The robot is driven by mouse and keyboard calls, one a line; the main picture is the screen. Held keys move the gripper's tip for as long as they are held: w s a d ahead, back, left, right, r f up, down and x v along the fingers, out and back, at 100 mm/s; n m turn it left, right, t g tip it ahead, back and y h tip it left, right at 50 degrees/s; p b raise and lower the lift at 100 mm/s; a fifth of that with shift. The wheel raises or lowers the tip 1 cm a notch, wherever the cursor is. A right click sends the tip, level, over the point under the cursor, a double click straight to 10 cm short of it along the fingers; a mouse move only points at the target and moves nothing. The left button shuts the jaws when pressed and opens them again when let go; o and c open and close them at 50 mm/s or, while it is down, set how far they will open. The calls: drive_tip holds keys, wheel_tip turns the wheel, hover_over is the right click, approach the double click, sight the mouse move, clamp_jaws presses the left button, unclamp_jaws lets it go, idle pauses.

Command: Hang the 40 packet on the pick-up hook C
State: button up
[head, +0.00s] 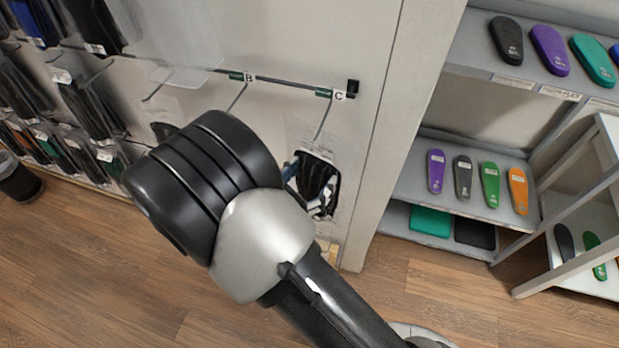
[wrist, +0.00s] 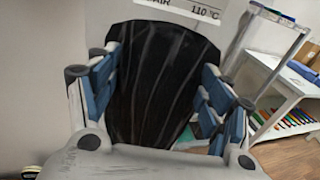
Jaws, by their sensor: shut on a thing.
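Pick-up hook C (head: 324,115) is a thin wire hanging from the rail, with a green and white "C" tag at its base. The packet (head: 316,172) is a clear sleeve with dark insoles, upright just below hook C. Its clear top overlaps the hook's tip; I cannot tell whether the wire passes through it. My gripper (head: 303,186) is partly hidden behind my arm. In the wrist view my gripper (wrist: 160,72) has its blue-padded fingers at both sides of the packet (wrist: 155,95), shut on it. A white label reading "110 °C" shows at its top; no 40 is legible.
Hook B (head: 238,95) hangs left of C on the same rail (head: 285,84). Filled packets (head: 85,105) hang further left. A wall edge (head: 385,140) stands close right of hook C, then shelves (head: 420,185) with colored insoles.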

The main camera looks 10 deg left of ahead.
idle(0.4)
drive_tip(key=o, duration=1.5)
drive_tip(key=shift+s, duration=0.1)
